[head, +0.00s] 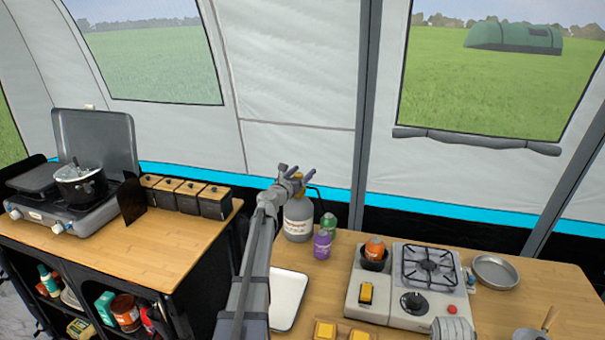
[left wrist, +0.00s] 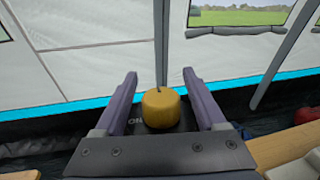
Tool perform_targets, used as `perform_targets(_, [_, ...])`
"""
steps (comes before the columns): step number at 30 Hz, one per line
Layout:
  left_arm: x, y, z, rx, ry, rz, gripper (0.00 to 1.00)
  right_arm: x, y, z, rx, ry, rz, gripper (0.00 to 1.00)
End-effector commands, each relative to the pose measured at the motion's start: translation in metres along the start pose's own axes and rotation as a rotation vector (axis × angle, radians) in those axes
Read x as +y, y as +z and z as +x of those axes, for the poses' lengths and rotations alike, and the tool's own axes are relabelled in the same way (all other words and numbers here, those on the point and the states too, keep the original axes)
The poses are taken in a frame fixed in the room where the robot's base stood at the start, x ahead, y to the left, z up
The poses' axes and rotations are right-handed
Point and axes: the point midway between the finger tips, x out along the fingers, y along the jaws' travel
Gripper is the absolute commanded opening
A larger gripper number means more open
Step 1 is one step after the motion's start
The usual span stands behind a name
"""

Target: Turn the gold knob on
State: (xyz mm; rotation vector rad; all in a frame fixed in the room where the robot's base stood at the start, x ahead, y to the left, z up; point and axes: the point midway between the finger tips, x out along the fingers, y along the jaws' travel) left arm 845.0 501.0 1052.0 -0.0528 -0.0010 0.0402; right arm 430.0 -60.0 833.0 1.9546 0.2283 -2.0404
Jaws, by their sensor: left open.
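The gold knob (left wrist: 161,109) is in the left wrist view, between the two fingers of my left gripper (left wrist: 160,78) as seen in the picture. Gaps show on both sides, so the fingers do not grip it. The letters "ON" show on a dark plate left of the knob. In the head view, the gold knob (head: 283,169) is at the top of a grey gas bottle (head: 298,218), partly hidden by my left gripper (head: 303,173). My left gripper is open, above the bottle. The right gripper is not in view.
A green bottle (head: 328,223) and a purple bottle (head: 322,244) stand close right of the gas bottle. A camp stove (head: 389,297) is further right, with a pan (head: 495,272) beside it. A white tray (head: 288,299) lies by my left arm. The tent wall is behind.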

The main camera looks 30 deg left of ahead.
Motion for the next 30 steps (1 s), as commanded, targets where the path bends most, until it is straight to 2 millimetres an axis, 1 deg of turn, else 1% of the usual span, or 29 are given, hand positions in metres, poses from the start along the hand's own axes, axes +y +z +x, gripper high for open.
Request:
perform_targets(7, [-0.0004,0.0000,0.0009,0.000,0.000,0.000,0.72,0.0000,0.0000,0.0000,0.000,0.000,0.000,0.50])
perform_targets(26, [-0.0005,0.0000,0.0008,0.000,0.000,0.000,0.01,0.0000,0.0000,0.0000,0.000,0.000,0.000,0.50])
perform_targets(30, [-0.0005,0.0000,0.0008,0.000,0.000,0.000,0.00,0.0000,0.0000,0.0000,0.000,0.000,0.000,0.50])
